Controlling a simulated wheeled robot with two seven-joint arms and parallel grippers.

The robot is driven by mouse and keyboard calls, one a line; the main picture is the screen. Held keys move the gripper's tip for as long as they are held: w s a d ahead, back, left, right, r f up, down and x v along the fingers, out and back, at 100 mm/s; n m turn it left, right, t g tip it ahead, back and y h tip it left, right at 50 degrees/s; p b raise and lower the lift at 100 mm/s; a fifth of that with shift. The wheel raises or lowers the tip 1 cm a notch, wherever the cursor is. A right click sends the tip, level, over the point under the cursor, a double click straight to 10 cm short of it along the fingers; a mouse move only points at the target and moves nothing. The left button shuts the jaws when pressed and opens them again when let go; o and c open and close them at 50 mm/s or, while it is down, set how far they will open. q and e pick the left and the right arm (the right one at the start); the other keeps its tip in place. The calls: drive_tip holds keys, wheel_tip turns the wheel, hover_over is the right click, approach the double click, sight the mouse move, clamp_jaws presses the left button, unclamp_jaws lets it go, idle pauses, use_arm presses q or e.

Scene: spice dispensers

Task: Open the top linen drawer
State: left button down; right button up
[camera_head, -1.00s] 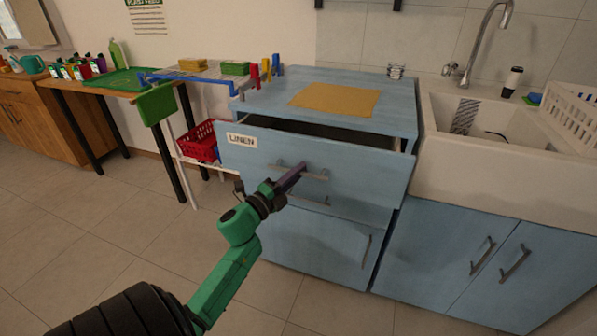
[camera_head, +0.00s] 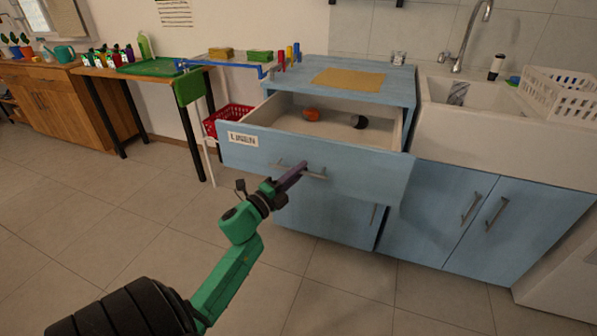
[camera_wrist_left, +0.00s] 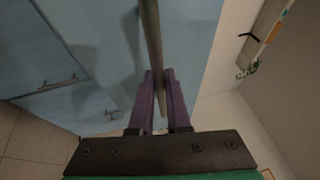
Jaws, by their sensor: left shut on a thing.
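The top linen drawer (camera_head: 320,165) is a blue drawer with a white LINEN label (camera_head: 243,139) on its front. It stands well out of the blue cabinet, and its inside shows an orange-red item (camera_head: 311,115) and a dark item (camera_head: 358,122). My left gripper (camera_head: 298,170) is at the drawer's bar handle (camera_head: 315,175). In the left wrist view its purple fingers (camera_wrist_left: 162,95) are shut around the handle bar (camera_wrist_left: 152,45). My right gripper is not in view.
The cabinet top (camera_head: 300,72) bears a tan cloth (camera_head: 348,80). A white sink (camera_head: 450,135) stands at the right. A red basket (camera_head: 232,118) is left of the drawer. The tiled floor (camera_head: 140,215) at the left is clear.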

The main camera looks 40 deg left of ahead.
use_arm(q)
drive_tip(key=shift+s, duration=0.15)
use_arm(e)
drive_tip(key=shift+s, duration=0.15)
use_arm(q)
drive_tip(key=c, duration=0.9)
unclamp_jaws()
drive_tip(key=s+f, duration=0.1)
drive_tip(key=s, duration=0.8)
drive_tip(key=s+a+f, duration=0.1)
drive_tip(key=s, duration=0.4)
drive_tip(key=shift+s+f, duration=0.1)
drive_tip(key=shift+f, duration=0.2)
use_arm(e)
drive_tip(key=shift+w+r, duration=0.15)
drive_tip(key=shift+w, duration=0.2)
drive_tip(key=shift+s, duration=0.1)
